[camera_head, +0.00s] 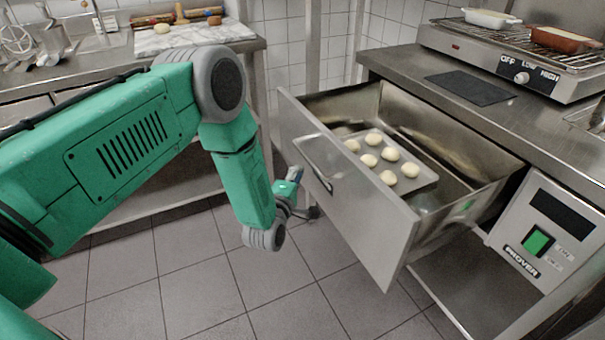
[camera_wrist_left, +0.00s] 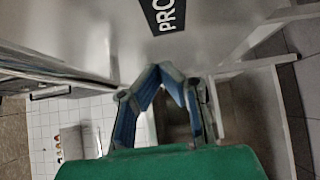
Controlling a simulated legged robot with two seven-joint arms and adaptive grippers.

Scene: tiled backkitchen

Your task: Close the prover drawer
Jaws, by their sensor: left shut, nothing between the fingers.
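The prover drawer (camera_head: 350,200) is pulled far out from under the steel counter, its front panel facing my left arm. A bar handle (camera_head: 313,165) is on that front. Inside the drawer lies a tray (camera_head: 423,178) with several pale dough balls. My left gripper (camera_head: 303,198) is at the left of the drawer front, low above the floor, and looks apart from the handle. In the left wrist view its fingertips (camera_wrist_left: 171,76) meet with nothing between them. A dark label reading "PRO" (camera_wrist_left: 165,14) shows beyond them. My right gripper is not in view.
A control panel (camera_head: 545,232) with a green button and a PROVER label is right of the drawer. A grill (camera_head: 510,55) stands on the counter (camera_head: 430,75) above. Another bench (camera_head: 95,65) is at the left. The tiled floor before the drawer is clear.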

